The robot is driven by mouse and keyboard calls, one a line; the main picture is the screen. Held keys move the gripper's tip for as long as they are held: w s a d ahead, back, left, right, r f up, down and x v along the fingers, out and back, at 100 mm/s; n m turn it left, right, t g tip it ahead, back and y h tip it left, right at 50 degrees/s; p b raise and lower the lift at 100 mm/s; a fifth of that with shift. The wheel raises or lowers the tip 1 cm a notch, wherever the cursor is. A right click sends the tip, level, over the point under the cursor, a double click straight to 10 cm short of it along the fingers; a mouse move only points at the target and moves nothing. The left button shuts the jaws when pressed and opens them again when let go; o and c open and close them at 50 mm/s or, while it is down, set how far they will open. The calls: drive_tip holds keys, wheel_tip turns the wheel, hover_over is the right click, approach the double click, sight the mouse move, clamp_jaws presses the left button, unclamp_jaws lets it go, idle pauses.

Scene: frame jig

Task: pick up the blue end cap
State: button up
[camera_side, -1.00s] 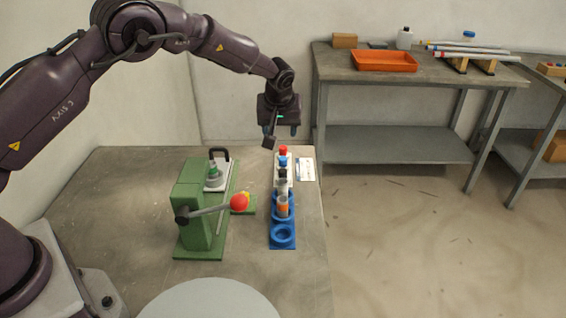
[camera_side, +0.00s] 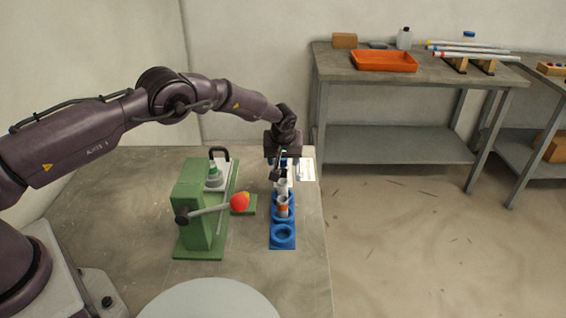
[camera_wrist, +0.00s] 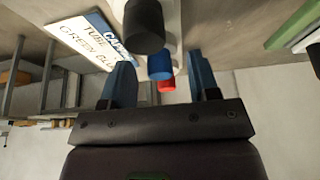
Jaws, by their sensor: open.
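The blue end cap (camera_wrist: 160,66) stands in a row between a black cap (camera_wrist: 143,25) and a red cap (camera_wrist: 167,85) in the wrist view. My gripper (camera_wrist: 160,64) is open, its two blue fingers pointing down over the row. The blue cap appears between the fingertips, with space on both sides, and nothing is held. In the side view my gripper (camera_side: 283,172) is low over the far end of the rack, and it hides most of the caps there.
A blue rack (camera_side: 283,238) with a white and orange tube (camera_side: 283,207) stands nearer the camera. Left of it is a green press (camera_side: 195,215) with a red-knobbed lever (camera_side: 239,202). A printed label (camera_wrist: 90,40) lies beside the caps. A bench with an orange tray (camera_side: 385,61) stands behind.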

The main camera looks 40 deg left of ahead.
sight(283, 160)
drive_tip(key=c, duration=1)
drive_tip(key=shift+r, duration=0.55)
wheel_tip(283, 160, up, 2)
drive_tip(key=shift+s+r, duration=0.1)
drive_tip(key=shift+r, duration=0.15)
drive_tip(key=shift+s+d+r, duration=0.25)
drive_tip(key=shift+s+r, duration=1.65)
drive_tip(key=shift+s, duration=0.4)
drive_tip(key=shift+s+d+r, duration=0.2)
drive_tip(key=shift+s+r, duration=1.7)
drive_tip(key=shift+s, duration=0.35)
drive_tip(key=shift+s+d+r, duration=0.25)
drive_tip(key=shift+s+r, duration=1.65)
drive_tip(key=shift+s, duration=0.4)
